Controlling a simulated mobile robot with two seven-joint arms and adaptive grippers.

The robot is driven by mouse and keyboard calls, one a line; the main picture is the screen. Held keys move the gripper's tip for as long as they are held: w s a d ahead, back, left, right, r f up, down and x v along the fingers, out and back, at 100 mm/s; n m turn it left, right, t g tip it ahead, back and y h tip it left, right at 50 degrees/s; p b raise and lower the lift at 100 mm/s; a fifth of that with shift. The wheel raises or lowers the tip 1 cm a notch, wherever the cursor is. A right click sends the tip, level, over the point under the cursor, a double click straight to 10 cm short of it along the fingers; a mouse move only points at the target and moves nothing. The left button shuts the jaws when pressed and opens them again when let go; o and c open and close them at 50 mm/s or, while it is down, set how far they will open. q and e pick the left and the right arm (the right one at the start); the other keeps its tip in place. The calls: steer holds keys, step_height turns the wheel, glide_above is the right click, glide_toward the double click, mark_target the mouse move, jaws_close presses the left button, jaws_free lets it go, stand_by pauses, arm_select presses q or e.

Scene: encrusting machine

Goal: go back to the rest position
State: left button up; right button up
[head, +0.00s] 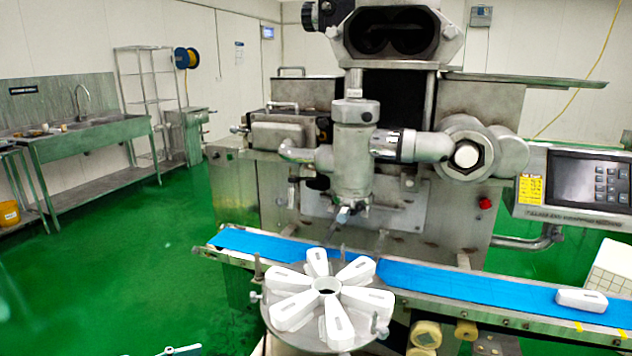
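A small pale piece with a dark knob (180,350) pokes in at the bottom edge, left of centre. It may be part of my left arm or gripper, but too little shows to tell whether any fingers are open or shut. My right gripper is not in view. The encrusting machine (455,228) stands ahead, with its vertical nozzle head (352,160) over the blue conveyor belt (430,281). No gripper is seen touching the machine.
A round metal disc (325,338) in front of the belt bears several white wedge-shaped pieces. One white block (581,300) lies on the belt's right end. A white crate (612,270) is at the right edge. Green floor (130,260) is clear at left, before a steel sink (95,135).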

arm_select(q)
steer(key=s+f+n+y, duration=0.1)
steer(key=s+f+y, duration=0.1)
steer(key=s+f, duration=0.3)
steer(key=s+d+f+n+y, duration=0.1)
steer(key=s+f, duration=0.4)
steer(key=f, duration=0.7)
steer(key=s+d+f+n+t+y, duration=0.1)
steer(key=s+f+n+y, duration=0.2)
steer(key=f, duration=0.6)
steer(key=shift+s+f+y, duration=0.15)
steer(key=shift+s+y, duration=0.75)
steer(key=shift+s, duration=0.25)
steer(key=shift+o, duration=0.3)
steer(key=shift+d, duration=0.1)
